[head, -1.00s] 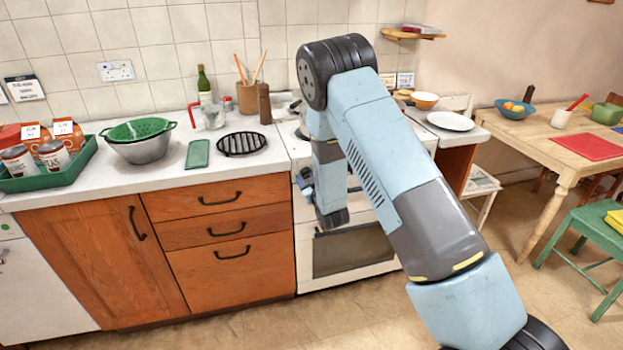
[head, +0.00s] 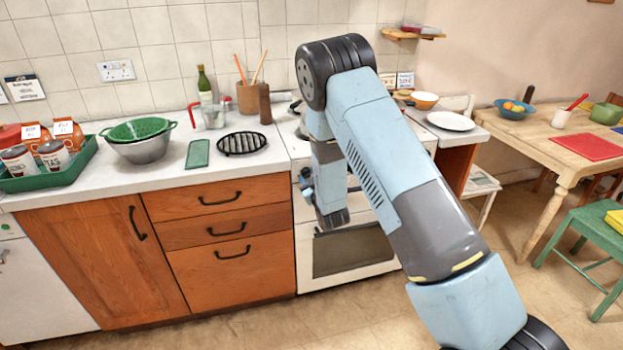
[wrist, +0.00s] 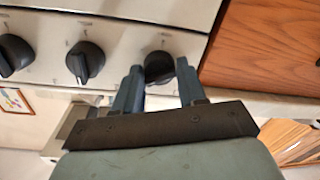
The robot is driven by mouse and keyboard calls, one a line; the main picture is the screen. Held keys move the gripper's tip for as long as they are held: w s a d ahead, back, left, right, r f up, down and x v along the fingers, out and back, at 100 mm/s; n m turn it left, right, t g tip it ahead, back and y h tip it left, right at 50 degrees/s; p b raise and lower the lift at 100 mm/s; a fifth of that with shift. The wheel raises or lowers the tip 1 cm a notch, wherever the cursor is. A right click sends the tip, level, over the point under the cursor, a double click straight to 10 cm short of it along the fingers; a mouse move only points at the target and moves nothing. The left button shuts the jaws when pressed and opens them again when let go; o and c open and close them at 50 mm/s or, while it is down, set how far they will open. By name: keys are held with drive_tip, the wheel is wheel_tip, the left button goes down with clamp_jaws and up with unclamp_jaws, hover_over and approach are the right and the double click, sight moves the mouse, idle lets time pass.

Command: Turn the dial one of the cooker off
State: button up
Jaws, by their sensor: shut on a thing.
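The cooker (head: 303,250) is white and stands to the right of the wooden drawers, with my arm in front of much of it. In the wrist view its control panel (wrist: 115,58) shows a row of black dials. My gripper (wrist: 159,68) is shut on the end dial (wrist: 158,66), the one nearest the wooden drawer, with one finger on each side of it. Two other dials, a middle one (wrist: 86,62) and one at the left edge (wrist: 14,55), are free. In the head view the held dial is hard to make out behind my gripper (head: 306,183).
Wooden drawers (head: 232,268) with black handles adjoin the cooker on the left. The worktop holds a colander (head: 140,149), a black trivet (head: 242,143) and a jug (head: 214,117). A wooden table (head: 540,150) and a green chair (head: 585,235) stand at the right.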

drive_tip(key=shift+w+d+r, duration=0.15)
drive_tip(key=shift+d, duration=0.05)
drive_tip(key=n, duration=0.6)
drive_tip(key=shift+a+r, duration=0.1)
drive_tip(key=shift+a, duration=0.05)
drive_tip(key=n, duration=0.5)
drive_tip(key=shift+a+h, duration=0.1)
drive_tip(key=shift+h, duration=0.3)
drive_tip(key=o, duration=1)
